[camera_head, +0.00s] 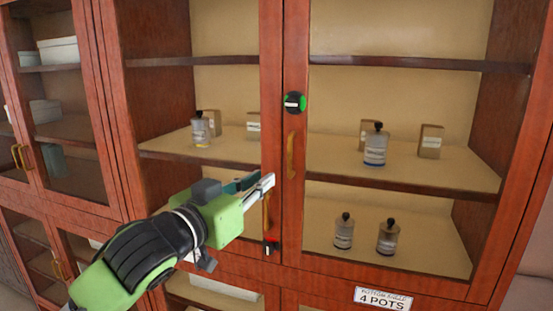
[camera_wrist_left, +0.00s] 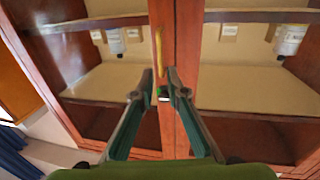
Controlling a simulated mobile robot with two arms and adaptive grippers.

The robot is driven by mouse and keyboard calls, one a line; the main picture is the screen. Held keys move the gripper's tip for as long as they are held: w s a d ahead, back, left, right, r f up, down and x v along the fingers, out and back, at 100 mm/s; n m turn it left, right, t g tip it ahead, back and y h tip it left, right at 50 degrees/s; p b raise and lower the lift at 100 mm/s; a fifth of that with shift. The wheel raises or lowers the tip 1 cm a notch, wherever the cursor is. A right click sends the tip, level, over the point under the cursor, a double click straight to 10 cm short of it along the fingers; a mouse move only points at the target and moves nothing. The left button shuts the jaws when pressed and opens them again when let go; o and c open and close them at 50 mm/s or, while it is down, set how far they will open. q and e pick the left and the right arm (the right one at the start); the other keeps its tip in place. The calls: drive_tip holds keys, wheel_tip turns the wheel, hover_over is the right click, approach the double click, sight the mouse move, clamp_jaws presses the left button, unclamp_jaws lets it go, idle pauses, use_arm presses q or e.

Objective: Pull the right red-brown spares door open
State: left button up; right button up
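The right red-brown door (camera_head: 400,285) is glazed and looks shut. It has an upright brass handle (camera_head: 291,155) near its left edge, with a round green-marked knob (camera_head: 294,102) above it. My left gripper (camera_head: 264,182) is just left of and below this handle, in front of the left door's handle (camera_head: 267,212). Its fingers are apart, with nothing between them. The left wrist view appears upside down; there the brass handle (camera_wrist_left: 159,52) and green knob (camera_wrist_left: 163,94) lie beyond the fingertips (camera_wrist_left: 160,76). I cannot tell contact. My right gripper is not in view.
A red-marked knob (camera_head: 270,247) sits low on the left door. Bottles (camera_head: 375,146) and small boxes (camera_head: 430,141) stand on shelves behind the glass. A "4 POTS" label (camera_head: 383,299) is below the right door. Another glazed cabinet (camera_head: 70,150) stands at the left.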

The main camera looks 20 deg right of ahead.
sight(289, 163)
use_arm(q)
drive_tip(key=p+x, duration=0.4)
drive_tip(key=x, duration=0.8)
drive_tip(key=shift+s, duration=0.1)
drive_tip(key=shift+w+d+p, duration=0.35)
drive_tip(key=shift+w, duration=0.1)
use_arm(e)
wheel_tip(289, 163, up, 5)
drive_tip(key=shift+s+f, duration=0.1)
use_arm(q)
clamp_jaws()
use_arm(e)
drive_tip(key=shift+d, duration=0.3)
use_arm(q)
drive_tip(key=shift+f, duration=0.1)
